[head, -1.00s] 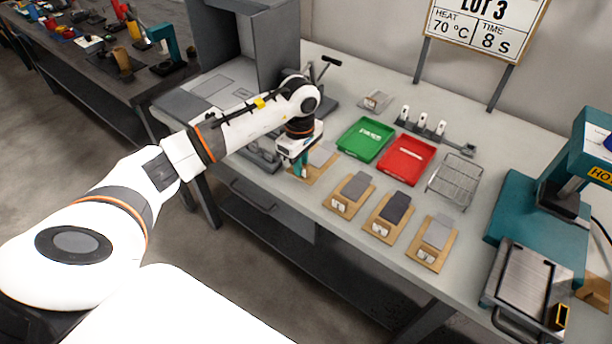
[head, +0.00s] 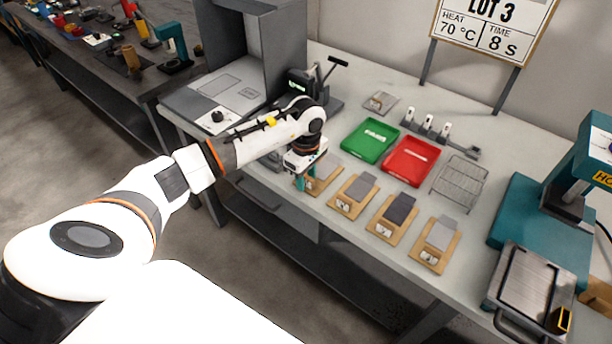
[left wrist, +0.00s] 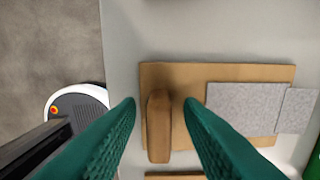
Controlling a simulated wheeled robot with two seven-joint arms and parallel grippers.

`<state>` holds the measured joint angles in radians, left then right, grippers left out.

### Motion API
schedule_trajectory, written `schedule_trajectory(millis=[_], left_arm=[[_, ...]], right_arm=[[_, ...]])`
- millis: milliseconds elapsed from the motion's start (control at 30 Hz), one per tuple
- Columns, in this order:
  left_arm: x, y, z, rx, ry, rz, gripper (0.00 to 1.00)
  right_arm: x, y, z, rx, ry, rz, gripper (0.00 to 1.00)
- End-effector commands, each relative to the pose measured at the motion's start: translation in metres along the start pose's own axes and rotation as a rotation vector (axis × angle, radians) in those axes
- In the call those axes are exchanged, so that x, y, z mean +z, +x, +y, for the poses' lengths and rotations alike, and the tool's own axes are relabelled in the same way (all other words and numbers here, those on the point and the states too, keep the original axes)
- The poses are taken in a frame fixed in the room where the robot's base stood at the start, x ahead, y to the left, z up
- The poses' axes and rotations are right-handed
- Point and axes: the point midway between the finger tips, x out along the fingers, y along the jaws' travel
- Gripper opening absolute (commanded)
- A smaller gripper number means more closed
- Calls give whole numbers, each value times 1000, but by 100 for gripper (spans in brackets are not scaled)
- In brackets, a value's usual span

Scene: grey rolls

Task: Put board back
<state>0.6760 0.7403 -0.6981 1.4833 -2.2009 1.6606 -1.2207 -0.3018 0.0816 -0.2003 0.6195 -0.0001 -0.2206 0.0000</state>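The leftmost wooden board (head: 330,184) lies near the front edge of the bench, with a grey piece (head: 325,166) on it. In the left wrist view the board (left wrist: 190,76) shows from above. My left gripper (head: 306,184) is over the handle end. Its green fingers (left wrist: 160,103) are open, one on each side of the handle, with gaps showing. My right gripper is not in view.
Several similar boards (head: 342,203) stand in a row to the right. Behind are a green tray (head: 378,136), a red tray (head: 418,151) and a wire rack (head: 460,183). A teal press (head: 540,215) stands at right. A grey machine (head: 225,90) is at left.

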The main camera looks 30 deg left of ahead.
Motion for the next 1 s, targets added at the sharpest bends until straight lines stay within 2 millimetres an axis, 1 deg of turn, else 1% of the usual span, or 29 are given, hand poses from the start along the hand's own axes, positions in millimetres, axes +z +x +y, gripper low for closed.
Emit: schedule_trajectory(millis=[167,267,333,467,600,733,800,900,1000], left_arm=[[0,-1,0,0,0,0,34],[0,-6,0,0,0,1,34],[0,-11,-1,-3,0,-1,34],[0,-36,-1,-6,2,-2,34],[1,-67,-2,-6,1,-2,34],[1,-94,-1,-5,0,-1,34],[0,-104,-1,-4,0,0,34],[0,-116,-1,-3,0,0,34],[0,-122,0,0,1,0,34]], right_arm=[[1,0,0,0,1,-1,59],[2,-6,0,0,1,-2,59],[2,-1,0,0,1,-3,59],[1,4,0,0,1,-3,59],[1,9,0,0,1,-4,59],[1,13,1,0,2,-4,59],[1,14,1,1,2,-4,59],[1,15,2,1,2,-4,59],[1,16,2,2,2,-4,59]])
